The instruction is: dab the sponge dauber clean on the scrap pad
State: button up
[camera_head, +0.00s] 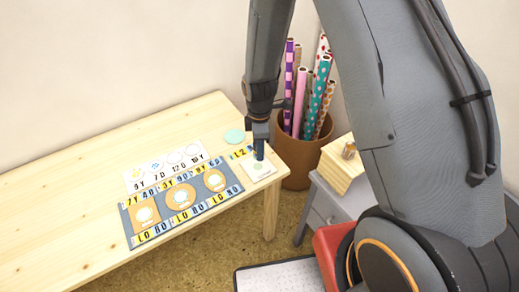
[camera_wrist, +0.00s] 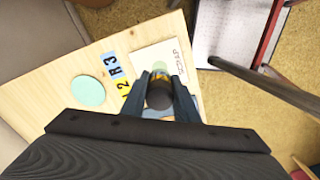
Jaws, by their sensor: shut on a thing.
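My gripper (camera_wrist: 160,92) is shut on the sponge dauber (camera_wrist: 159,95), a dark round-topped handle held upright between the fingers. In the head view my gripper (camera_head: 260,143) points straight down at the table's right end. The scrap pad (camera_wrist: 148,58) is a white square with lettering, and it also shows in the head view (camera_head: 266,173). A pale green mark (camera_wrist: 159,67) shows on the pad close to the dauber. The dauber's lower end is over the pad; I cannot tell whether it touches. Part of the pad is hidden behind the gripper.
A mint-green disc (camera_head: 234,136) lies behind the pad. A blue-grey board (camera_head: 127,221) with several tan panels and a white printed sheet (camera_head: 133,181) lie to the left. A brown bin (camera_head: 295,177) of patterned rolls stands beyond the wooden table's (camera_head: 60,190) right edge. The table's left side is clear.

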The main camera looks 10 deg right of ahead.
jog(key=shift+f, duration=0.1)
jog(key=shift+f+b, duration=1.3)
jog(key=shift+f, duration=0.85)
jog(key=shift+f+b, duration=0.35)
jog(key=shift+f, duration=0.3)
jog(key=shift+r, duration=0.1)
jog(key=shift+r+p, duration=0.35)
jog(key=shift+r, duration=0.25)
dwell(0.3)
jog(key=shift+r+p, duration=1.55)
jog(key=shift+r, duration=0.65)
jog(key=shift+f, duration=0.1)
